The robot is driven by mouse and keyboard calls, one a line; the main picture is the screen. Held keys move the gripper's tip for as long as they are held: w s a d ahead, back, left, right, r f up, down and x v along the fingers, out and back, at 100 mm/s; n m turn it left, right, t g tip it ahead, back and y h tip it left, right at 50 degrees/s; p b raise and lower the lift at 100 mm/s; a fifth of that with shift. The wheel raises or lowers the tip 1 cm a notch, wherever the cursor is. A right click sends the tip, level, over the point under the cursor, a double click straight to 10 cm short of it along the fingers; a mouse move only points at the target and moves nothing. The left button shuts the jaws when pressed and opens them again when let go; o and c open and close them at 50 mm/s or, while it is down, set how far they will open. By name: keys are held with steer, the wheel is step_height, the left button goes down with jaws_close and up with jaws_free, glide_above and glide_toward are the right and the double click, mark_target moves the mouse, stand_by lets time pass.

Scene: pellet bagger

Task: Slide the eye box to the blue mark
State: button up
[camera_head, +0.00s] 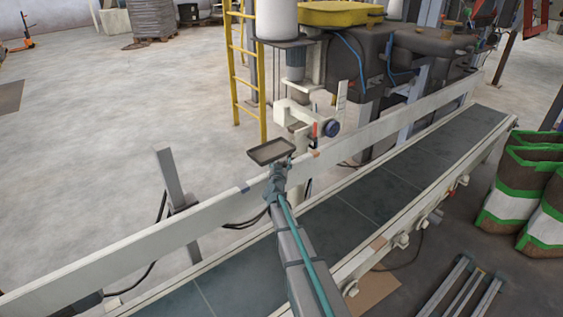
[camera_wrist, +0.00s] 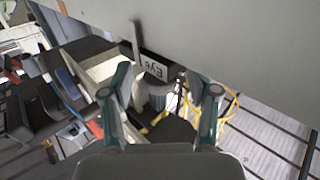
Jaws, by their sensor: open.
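The blue mark (camera_head: 245,187) is a small patch on the top edge of the pale side rail (camera_head: 205,209), left of my gripper in the head view. My gripper (camera_head: 274,176) is at the rail, between the blue mark and an orange patch (camera_head: 315,154). In the wrist view my gripper (camera_wrist: 167,84) is open, its two fingers apart with nothing clasped. I cannot clearly make out the box in the head view.
A dark, flat, tray-like shape (camera_head: 271,150) shows just above my gripper. The dark conveyor belt (camera_head: 345,213) is empty. A white arm with a dark round knob (camera_head: 332,128) stands behind the rail, near a yellow ladder (camera_head: 240,70). Filled bags (camera_head: 513,190) stand at the right.

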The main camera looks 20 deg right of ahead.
steer(key=shift+w+d, duration=0.25)
steer(key=shift+w, duration=0.1)
jaws_close()
